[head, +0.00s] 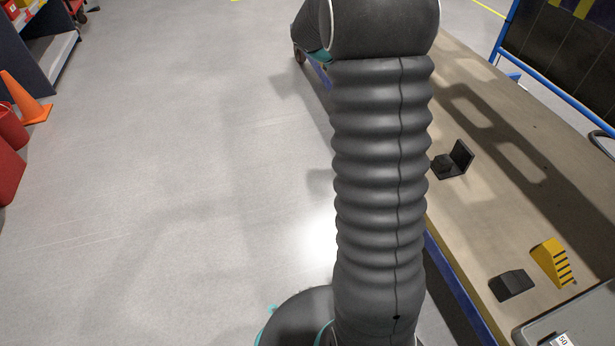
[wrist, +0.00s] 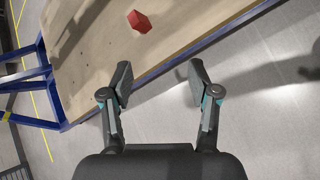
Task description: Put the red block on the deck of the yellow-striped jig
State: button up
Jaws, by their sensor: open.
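The red block (wrist: 140,21) lies on the wooden bench top near its edge, at the top of the wrist view. I do not see it in the head view. My gripper (wrist: 161,84) is open and empty, its fingers apart and short of the block in the picture. A yellow wedge with black stripes (head: 552,262), which looks like the striped jig, stands on the bench at the lower right of the head view. A dark block-shaped piece (head: 512,285) sits beside it; I cannot tell whether they are joined. My gripper is not visible in the head view.
The bench top (head: 540,205) also bears a black L-shaped bracket piece (head: 455,160) and a grey case (head: 575,320) at the lower right. A blue-framed panel (head: 560,55) stands behind the bench. An orange cone (head: 27,100) is far left. The floor (head: 180,180) between is clear.

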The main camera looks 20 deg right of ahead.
jog(key=s+a+r+m+t+y, duration=0.2)
jog(key=s+a+m+y, duration=0.2)
jog(key=s+a, duration=1)
jog(key=s+a+r+m+t+y, duration=0.3)
jog(key=s+a+m+y, duration=0.2)
jog(key=s+a, duration=0.9)
jog(key=shift+s+a+m, duration=0.25)
jog(key=shift+a+m, duration=0.05)
jog(key=shift+a, duration=0.1)
jog(key=shift+r, duration=0.15)
